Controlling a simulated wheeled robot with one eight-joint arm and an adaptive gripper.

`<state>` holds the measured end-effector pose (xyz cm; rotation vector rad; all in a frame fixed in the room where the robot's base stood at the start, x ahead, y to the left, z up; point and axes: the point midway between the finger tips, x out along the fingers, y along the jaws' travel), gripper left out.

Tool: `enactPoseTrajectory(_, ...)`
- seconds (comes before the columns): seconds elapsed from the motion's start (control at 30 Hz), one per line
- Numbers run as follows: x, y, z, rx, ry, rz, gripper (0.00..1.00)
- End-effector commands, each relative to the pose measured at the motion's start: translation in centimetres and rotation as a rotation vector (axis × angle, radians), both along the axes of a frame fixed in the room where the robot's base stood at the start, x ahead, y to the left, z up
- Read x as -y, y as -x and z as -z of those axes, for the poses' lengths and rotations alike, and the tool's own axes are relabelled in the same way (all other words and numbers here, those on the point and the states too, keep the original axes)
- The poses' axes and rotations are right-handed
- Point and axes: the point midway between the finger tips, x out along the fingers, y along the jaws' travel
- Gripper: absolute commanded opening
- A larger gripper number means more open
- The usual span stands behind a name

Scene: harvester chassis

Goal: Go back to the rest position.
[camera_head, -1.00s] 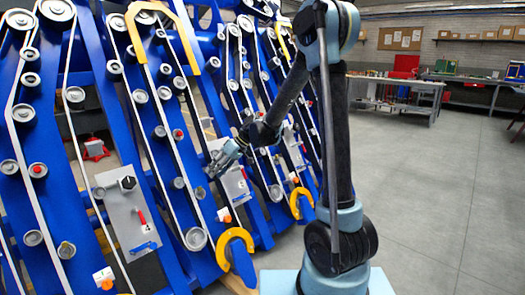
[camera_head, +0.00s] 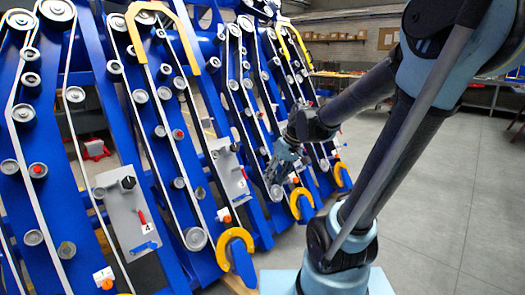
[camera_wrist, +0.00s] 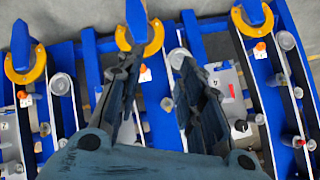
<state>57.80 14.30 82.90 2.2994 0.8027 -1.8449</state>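My gripper (camera_head: 272,176) is in front of the blue harvester chassis (camera_head: 262,222) in the head view, at the end of my arm that reaches in from the right. In the wrist view my gripper (camera_wrist: 158,58) shows two dark fingers spread apart with nothing between them. Beyond them are blue chassis beams (camera_wrist: 95,62), a yellow hook-shaped part (camera_wrist: 152,40) and a grey plate (camera_wrist: 226,80) with a red handle. The gripper looks apart from the chassis, but the exact gap cannot be told.
Several blue chassis frames with rollers and white belts fill the left side. Yellow hooks (camera_head: 222,250) stick out at the bottom. Grey floor (camera_head: 440,200) is open on the right. A workbench (camera_head: 490,82) stands at the back right, partly hidden by my arm.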

Motion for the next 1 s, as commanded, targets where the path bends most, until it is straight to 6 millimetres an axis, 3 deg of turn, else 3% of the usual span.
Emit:
enactPoseTrajectory(0.2, 4.4, 4.0, 1.0, -0.007, 0.073, 0.115, 0.35)
enactPoseTrajectory(0.6, 11.2, 11.0, 4.2, -0.017, 0.204, 0.328, 0.35)
enactPoseTrajectory(0.8, 13.4, 13.6, 5.9, -0.018, 0.254, 0.410, 0.35)
enactPoseTrajectory(1.0, 14.3, 14.6, 6.5, -0.018, 0.276, 0.444, 0.35)
